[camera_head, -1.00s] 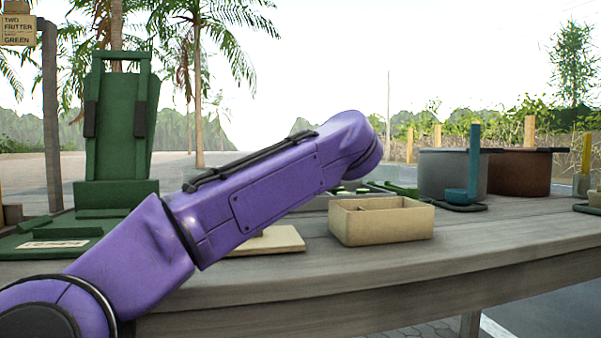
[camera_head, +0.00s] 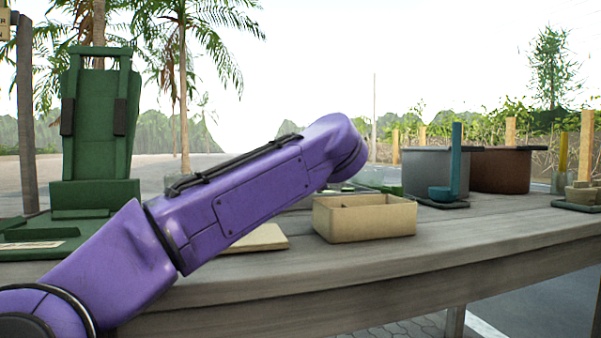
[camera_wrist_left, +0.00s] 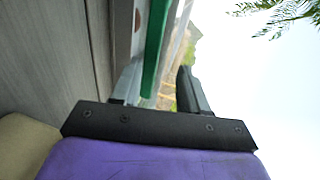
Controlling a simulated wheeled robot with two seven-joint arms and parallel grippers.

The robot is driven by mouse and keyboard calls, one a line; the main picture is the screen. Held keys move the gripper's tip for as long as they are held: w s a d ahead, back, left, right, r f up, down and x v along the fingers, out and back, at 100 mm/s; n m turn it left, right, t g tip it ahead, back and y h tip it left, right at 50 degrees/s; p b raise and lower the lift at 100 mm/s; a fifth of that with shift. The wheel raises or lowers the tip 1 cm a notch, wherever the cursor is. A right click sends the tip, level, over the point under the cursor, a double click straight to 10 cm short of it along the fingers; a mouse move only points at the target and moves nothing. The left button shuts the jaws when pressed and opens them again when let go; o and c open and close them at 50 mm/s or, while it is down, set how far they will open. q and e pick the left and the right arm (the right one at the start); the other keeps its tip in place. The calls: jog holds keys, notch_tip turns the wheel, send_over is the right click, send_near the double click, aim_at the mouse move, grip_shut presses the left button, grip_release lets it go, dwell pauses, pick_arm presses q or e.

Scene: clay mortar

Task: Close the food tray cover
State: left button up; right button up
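My left arm (camera_head: 245,200) crosses the table in the head view and hides its own gripper. In the left wrist view, my left gripper (camera_wrist_left: 158,92) has its fingers apart. A green bar-like edge (camera_wrist_left: 155,45) shows beyond and between them; I cannot tell whether it touches a finger or whether it belongs to the food tray cover. In the head view, a low green and grey item (camera_head: 380,188), possibly the food tray, lies behind the beige box and is mostly hidden by my arm and the box. My right gripper is out of view.
The open beige box (camera_head: 364,222) stands near the table's front edge, right of a flat pale board (camera_head: 262,238). A green stand (camera_head: 98,125) rises at left. A grey pot (camera_head: 428,170) and a brown pot (camera_head: 502,170) stand at right. The front right tabletop (camera_head: 480,232) is clear.

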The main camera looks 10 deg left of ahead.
pick_arm(q)
jog(key=v, duration=1)
jog(key=shift+s+d+p, duration=0.2)
jog(key=shift+s+p, duration=0.05)
jog(key=shift+p, duration=0.2)
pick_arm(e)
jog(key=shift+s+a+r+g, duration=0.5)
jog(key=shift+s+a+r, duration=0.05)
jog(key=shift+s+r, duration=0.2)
